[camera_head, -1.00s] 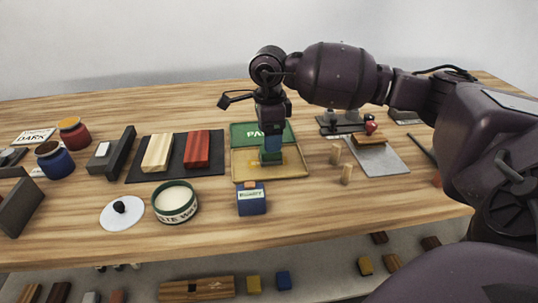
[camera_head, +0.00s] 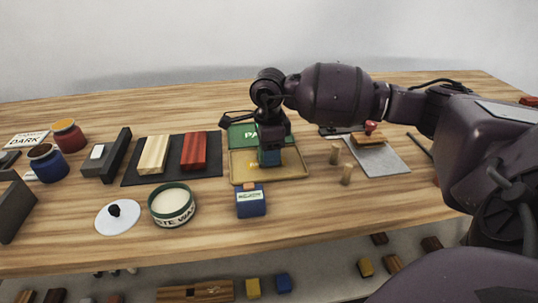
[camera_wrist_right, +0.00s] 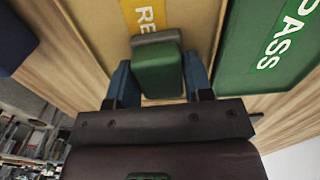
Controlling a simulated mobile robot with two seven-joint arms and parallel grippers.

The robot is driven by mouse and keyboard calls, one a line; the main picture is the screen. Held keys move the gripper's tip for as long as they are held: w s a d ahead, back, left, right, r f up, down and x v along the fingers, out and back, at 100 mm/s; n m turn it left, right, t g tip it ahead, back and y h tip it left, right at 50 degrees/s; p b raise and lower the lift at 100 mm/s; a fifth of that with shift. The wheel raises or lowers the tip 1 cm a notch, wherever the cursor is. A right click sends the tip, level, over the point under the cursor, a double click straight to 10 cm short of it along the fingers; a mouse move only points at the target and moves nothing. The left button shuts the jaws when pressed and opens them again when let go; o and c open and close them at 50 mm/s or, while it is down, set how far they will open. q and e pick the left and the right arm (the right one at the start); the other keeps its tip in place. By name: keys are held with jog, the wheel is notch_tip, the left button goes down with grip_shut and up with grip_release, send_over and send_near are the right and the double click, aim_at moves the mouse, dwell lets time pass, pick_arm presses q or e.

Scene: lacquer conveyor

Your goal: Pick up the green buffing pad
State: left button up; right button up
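The green buffing pad is a small green block with a grey part along one side. It sits on the tan tray (camera_head: 297,168) marked with a yellow label. In the right wrist view the green buffing pad (camera_wrist_right: 160,74) lies between the two blue fingers of my right gripper (camera_wrist_right: 160,82). In the head view my right gripper (camera_head: 270,156) points down at the tray, and its fingers and arm hide most of the pad. The fingers stand at either side of the pad, apparently open; whether they touch it is hard to tell. My left gripper is not in view.
A green PASS tray (camera_head: 240,133) lies just behind. A paste wax tin (camera_head: 172,205) and a dark mat (camera_head: 214,166) are to the left.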

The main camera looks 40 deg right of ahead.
jog(key=shift+c, duration=0.7)
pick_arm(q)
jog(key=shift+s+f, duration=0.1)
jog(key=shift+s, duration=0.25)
pick_arm(e)
jog(key=shift+r, duration=0.15)
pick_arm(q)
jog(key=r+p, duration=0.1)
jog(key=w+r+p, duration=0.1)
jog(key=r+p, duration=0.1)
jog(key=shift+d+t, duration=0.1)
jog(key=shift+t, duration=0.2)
pick_arm(e)
notch_tip(320, 180, up, 20)
